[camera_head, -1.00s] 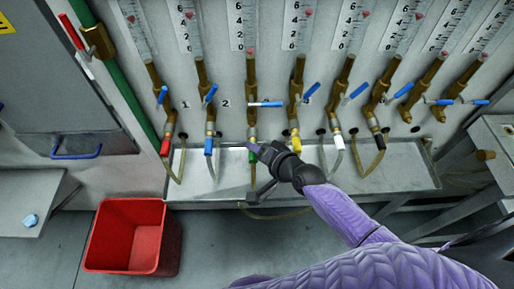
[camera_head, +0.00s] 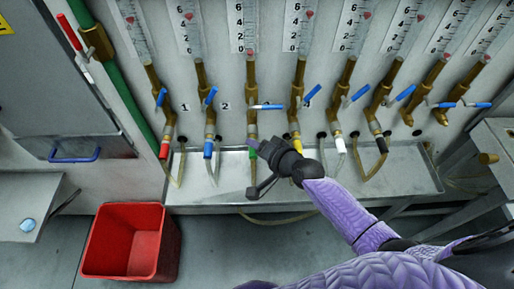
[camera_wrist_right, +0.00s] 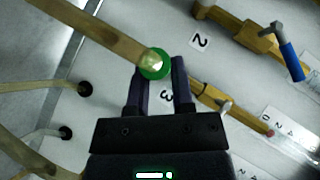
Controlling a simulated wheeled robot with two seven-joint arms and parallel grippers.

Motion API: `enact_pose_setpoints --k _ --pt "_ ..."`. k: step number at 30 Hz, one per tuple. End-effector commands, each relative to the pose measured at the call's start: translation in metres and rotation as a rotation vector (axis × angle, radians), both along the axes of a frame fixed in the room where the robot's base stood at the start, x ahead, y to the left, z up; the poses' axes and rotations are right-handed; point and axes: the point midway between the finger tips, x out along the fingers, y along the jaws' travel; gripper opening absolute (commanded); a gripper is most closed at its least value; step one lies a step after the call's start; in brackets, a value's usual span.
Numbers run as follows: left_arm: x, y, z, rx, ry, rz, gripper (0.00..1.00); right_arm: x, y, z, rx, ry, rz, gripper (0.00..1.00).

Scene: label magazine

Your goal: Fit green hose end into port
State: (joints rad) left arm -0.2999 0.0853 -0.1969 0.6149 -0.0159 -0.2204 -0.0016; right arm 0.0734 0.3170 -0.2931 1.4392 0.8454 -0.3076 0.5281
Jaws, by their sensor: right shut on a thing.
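The green hose end (camera_wrist_right: 155,63) shows in the right wrist view as a green ring at the end of a tan hose (camera_wrist_right: 95,30). My right gripper (camera_wrist_right: 160,68) is shut on it. In the head view my right gripper (camera_head: 256,149) is at the third column, and green (camera_head: 252,154) shows at its fingertips. The brass port line of column 3 (camera_head: 252,122) is just above the fingertips. In the wrist view its brass fitting (camera_wrist_right: 207,94) lies right of the ring. I cannot tell whether the hose end touches the port. My left gripper is not in view.
Neighbouring hoses with red (camera_head: 165,150), blue (camera_head: 208,150), yellow (camera_head: 296,143) and white (camera_head: 340,145) ends hang close by. A metal trough (camera_head: 220,190) runs below. A red bin (camera_head: 128,240) stands on the floor at left. Blue valve handles (camera_head: 266,107) project above.

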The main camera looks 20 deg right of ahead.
Motion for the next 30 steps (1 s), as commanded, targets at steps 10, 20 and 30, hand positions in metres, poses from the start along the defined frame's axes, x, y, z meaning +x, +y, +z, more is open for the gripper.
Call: enact_pose_setpoints --k 10,20,30 --pt "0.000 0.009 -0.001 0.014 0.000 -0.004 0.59 0.003 -0.001 0.000 0.000 -0.001 -0.001 0.70" --pt "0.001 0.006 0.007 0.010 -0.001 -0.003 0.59 -0.010 -0.006 0.008 0.000 0.002 -0.001 0.70" --pt "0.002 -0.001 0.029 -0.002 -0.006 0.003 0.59 -0.073 -0.033 0.039 -0.001 0.001 0.001 0.70"
